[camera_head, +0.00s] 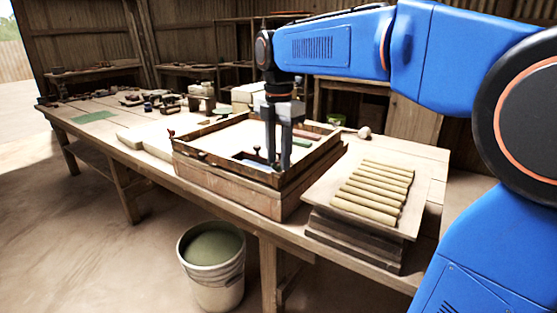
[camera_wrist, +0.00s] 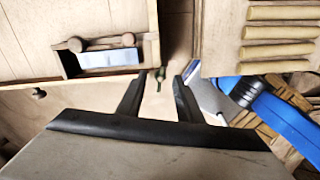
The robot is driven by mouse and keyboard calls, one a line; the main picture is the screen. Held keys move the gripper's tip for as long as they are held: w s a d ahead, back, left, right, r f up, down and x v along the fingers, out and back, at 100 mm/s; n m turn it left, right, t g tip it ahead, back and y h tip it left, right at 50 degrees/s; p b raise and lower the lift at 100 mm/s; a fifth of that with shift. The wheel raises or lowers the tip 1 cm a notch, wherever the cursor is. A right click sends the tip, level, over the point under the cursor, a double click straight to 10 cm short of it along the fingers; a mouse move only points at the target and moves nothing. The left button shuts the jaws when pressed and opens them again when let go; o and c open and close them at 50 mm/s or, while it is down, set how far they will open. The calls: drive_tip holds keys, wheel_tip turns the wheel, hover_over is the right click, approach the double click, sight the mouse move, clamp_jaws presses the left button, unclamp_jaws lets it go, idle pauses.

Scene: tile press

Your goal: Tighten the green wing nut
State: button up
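The green wing nut (camera_wrist: 158,78) shows in the wrist view as a small, narrow green piece near the end of a wooden wall. My gripper (camera_wrist: 161,75) has its two dark fingers spread, one on each side of the nut in that picture. A gap shows between the nut and each finger; I cannot tell how far below the tips it is. In the head view my gripper (camera_head: 279,162) points down over the near right part of the wooden press frame (camera_head: 215,167). A small green patch shows just right of the fingers there; I cannot tell whether it is the nut.
A board with several clay-coloured rolls (camera_head: 375,187) lies right of the frame. A red bar (camera_head: 307,134) shows by the frame's far right side. A bucket (camera_head: 213,260) stands on the floor before the workbench.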

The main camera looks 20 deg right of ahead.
drive_tip(key=shift+f, duration=0.65)
clamp_jaws()
